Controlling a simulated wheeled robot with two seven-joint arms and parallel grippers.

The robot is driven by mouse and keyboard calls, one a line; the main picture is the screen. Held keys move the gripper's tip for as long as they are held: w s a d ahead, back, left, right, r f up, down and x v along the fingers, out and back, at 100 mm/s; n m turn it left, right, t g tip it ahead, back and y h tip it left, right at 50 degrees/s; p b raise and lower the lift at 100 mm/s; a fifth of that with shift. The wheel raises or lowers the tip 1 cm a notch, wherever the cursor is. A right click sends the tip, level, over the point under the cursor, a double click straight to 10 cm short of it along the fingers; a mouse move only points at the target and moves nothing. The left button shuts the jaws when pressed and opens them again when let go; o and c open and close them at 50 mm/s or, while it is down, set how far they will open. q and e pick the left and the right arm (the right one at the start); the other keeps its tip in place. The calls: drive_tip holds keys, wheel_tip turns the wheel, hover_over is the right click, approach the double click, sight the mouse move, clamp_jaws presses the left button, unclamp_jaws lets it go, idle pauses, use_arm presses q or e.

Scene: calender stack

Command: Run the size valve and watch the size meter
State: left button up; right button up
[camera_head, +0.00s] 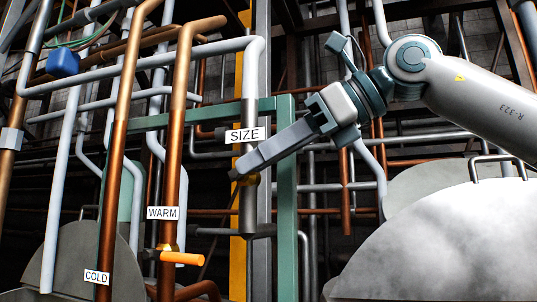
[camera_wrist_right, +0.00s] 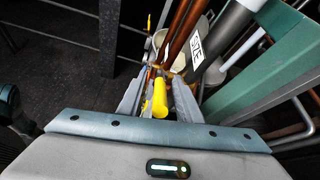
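The SIZE label (camera_head: 245,135) is on a grey vertical pipe (camera_head: 249,95), and my right gripper (camera_head: 238,175) is at the valve just below it. In the right wrist view the yellow valve handle (camera_wrist_right: 160,98) lies between the two fingers of my right gripper (camera_wrist_right: 158,105). A gap seems to show beside the handle, so the fingers look open around it. In the head view the fingers hide most of the handle. The SIZE label also shows partly in the right wrist view (camera_wrist_right: 196,52). I cannot make out a size meter. My left gripper is not in view.
A WARM pipe (camera_head: 176,120) has an orange valve handle (camera_head: 182,258) at lower left. A COLD pipe (camera_head: 120,140) stands beside it. A green post (camera_head: 287,200) is close to the right of the SIZE pipe. Large grey rounded covers (camera_head: 450,245) fill the lower right.

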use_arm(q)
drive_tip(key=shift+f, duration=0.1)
use_arm(e)
drive_tip(key=shift+d, duration=0.15)
